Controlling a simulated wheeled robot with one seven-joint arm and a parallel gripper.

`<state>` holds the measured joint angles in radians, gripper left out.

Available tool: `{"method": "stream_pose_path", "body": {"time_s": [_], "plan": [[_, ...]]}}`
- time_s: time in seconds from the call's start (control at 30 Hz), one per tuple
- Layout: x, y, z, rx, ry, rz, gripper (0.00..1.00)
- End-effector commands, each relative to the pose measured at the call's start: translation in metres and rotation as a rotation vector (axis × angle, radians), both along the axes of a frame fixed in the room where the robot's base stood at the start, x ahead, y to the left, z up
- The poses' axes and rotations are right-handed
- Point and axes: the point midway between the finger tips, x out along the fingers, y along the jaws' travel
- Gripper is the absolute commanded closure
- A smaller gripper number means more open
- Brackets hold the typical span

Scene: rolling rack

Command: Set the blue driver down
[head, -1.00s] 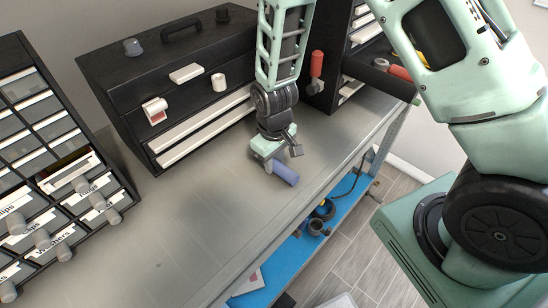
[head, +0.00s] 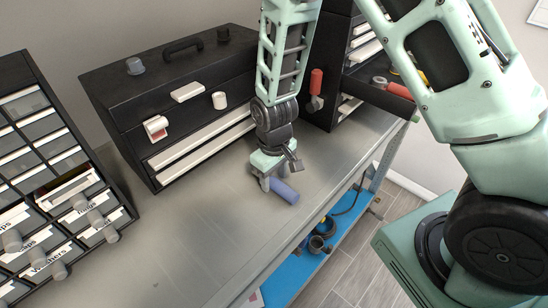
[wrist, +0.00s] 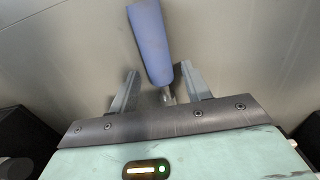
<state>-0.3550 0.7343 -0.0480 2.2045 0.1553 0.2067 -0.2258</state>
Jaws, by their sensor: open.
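The blue driver (head: 284,191) lies on the grey metal benchtop, near its front edge. In the wrist view the driver's blue handle (wrist: 152,42) points away from my gripper, and its metal shank sits between the two fingers. My gripper (head: 275,179) is low over the bench, pointing down, with its fingers around the shank end. In the wrist view my gripper (wrist: 158,88) is open, with a gap between each finger and the shank. The shank's tip is hidden behind the gripper body.
A black toolbox (head: 137,104) stands behind the gripper. A labelled small-drawer cabinet (head: 38,150) is at left. Another drawer unit (head: 325,112) with an open drawer and a red-handled tool (head: 316,82) is at back right. A blue lower shelf (head: 292,274) lies below the bench edge. The bench's left front is clear.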

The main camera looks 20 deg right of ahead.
Motion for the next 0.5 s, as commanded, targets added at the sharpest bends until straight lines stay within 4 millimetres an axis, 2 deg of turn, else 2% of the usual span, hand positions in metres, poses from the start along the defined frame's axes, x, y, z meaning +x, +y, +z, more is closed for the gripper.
{"method": "stream_pose_path", "body": {"time_s": [0.5], "plan": [[0.001, 0.001, 0.084, 0.002, -0.006, 0.001, 0.52]]}}
